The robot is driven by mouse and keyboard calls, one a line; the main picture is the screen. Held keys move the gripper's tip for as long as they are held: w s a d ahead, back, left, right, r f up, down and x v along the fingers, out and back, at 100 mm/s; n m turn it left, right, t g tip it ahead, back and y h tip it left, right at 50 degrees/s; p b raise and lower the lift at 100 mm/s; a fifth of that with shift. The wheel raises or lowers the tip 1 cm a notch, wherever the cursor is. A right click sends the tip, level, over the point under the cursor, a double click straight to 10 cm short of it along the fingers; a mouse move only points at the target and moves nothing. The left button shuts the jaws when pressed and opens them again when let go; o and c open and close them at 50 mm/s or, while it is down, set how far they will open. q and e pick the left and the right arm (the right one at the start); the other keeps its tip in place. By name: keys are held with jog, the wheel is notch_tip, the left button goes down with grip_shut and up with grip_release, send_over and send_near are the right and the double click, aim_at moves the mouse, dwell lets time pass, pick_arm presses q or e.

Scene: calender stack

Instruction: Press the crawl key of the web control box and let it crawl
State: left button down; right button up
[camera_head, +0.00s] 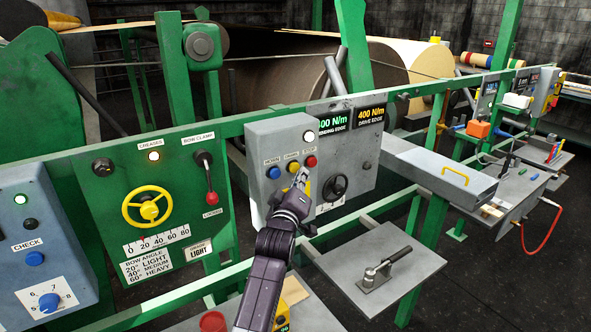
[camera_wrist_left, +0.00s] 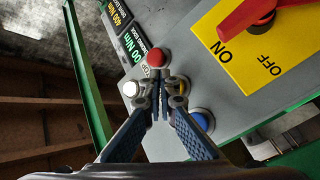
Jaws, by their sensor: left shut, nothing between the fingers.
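The grey web control box (camera_head: 262,140) hangs on the green rail. Its front has a blue key (camera_head: 274,172), a yellow middle key (camera_head: 293,167), a red key (camera_head: 311,162) and a lit white lamp (camera_head: 308,136). The small labels are hard to read. My left gripper (camera_head: 302,174) is shut and empty, its fingertips at the keys beside the yellow one. In the left wrist view the fingertips (camera_wrist_left: 161,84) lie between the red key (camera_wrist_left: 157,56) and the blue key (camera_wrist_left: 203,121), largely hiding the yellow key. I cannot tell whether they touch it. My right gripper is not in view.
A green panel with a yellow handwheel (camera_head: 147,206) is left of the box. A grey panel with a black knob (camera_head: 336,187) is right. A grey shelf (camera_head: 392,262) stands lower right.

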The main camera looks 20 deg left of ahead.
pick_arm(q)
jog(key=shift+w+a, duration=0.1)
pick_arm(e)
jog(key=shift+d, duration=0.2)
pick_arm(q)
jog(key=shift+w+a, duration=0.2)
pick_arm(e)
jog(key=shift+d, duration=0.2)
pick_arm(q)
jog(key=shift+w+a, duration=0.3)
jog(key=shift+a, duration=0.15)
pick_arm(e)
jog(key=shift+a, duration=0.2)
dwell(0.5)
pick_arm(q)
jog(key=shift+d, duration=0.1)
jog(key=shift+s+d+p, duration=0.4)
jog(key=shift+s+d, duration=0.2)
jog(key=shift+d, duration=0.05)
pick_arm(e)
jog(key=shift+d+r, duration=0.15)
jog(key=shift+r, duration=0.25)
